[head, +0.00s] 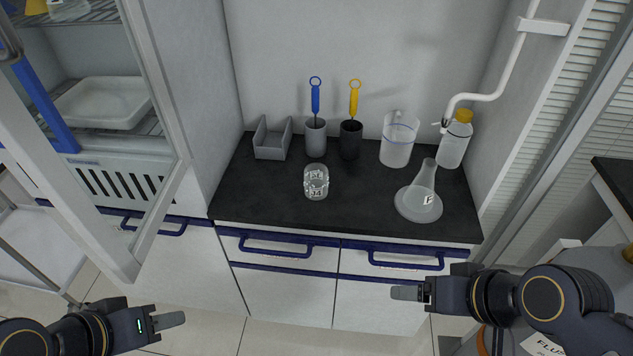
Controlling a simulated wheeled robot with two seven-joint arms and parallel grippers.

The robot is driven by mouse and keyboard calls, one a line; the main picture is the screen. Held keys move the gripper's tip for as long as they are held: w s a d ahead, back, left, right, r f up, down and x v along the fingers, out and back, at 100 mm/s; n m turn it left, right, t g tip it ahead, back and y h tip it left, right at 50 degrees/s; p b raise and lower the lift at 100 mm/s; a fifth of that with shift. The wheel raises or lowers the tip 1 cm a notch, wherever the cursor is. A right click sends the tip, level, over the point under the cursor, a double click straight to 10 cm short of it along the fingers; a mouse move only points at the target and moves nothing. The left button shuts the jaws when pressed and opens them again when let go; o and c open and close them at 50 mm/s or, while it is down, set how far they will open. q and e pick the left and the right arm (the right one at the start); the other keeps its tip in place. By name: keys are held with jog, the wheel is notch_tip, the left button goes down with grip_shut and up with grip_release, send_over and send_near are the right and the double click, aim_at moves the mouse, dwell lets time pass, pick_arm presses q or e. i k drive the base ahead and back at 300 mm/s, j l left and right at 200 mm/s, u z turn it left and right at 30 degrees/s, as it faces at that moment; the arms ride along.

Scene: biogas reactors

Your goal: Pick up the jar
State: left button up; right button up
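The jar (316,183) is a small clear glass vessel with dark markings on its side. It stands upright on the black countertop (265,195), left of the middle. My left gripper (170,320) is low at the left, in front of the cabinet and well apart from the jar. My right gripper (407,293) is in front of the right drawers, also apart from the jar. Both grippers show only one finger outline, with nothing visible held, so their opening cannot be told.
Behind the jar stand a grey holder (272,140), a grey cup (316,138) with a blue tool and a black cup (351,140) with a yellow tool. To the right are a pitcher (398,143), a flask (420,200) and a yellow-capped bottle (454,146). An open fridge door (150,130) stands left.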

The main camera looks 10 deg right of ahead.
aim_at(315, 183)
jog(key=i+j, duration=0.15)
jog(key=j, duration=0.2)
jog(key=i+j, duration=0.2)
jog(key=j, duration=0.15)
jog(key=i+j, duration=0.15)
jog(key=j, duration=0.2)
